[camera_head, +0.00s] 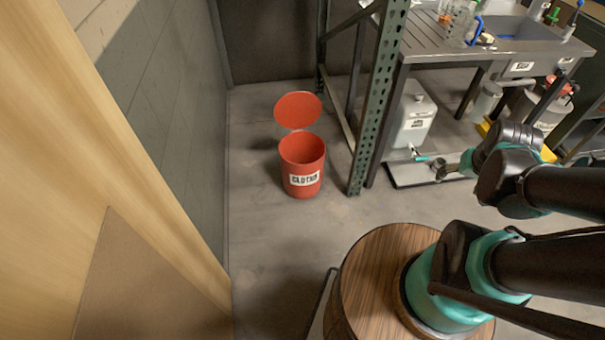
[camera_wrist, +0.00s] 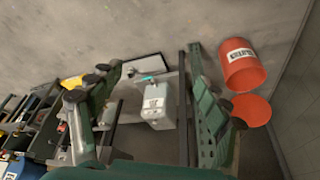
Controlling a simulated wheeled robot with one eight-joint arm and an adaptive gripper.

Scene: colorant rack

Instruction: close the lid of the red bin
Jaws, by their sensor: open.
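The red bin (camera_head: 303,177) stands on the floor left of the green rack post, with a white label on its front. Its round red lid (camera_head: 298,110) is open, raised behind the rim, and the bin's mouth is uncovered. In the wrist view the bin (camera_wrist: 245,75) and its lid (camera_wrist: 252,110) show at the right. My gripper (camera_head: 441,170) is right of the bin in the head view, apart from it. In the wrist view my gripper (camera_wrist: 153,85) has its fingers spread apart and holds nothing.
A green perforated rack post (camera_head: 380,100) stands between the bin and my gripper. A white jug (camera_head: 414,115) sits on a tray (camera_head: 428,172) under the metal sink table (camera_head: 480,45). A grey wall (camera_head: 185,90) is left of the bin. The floor in front of the bin is clear.

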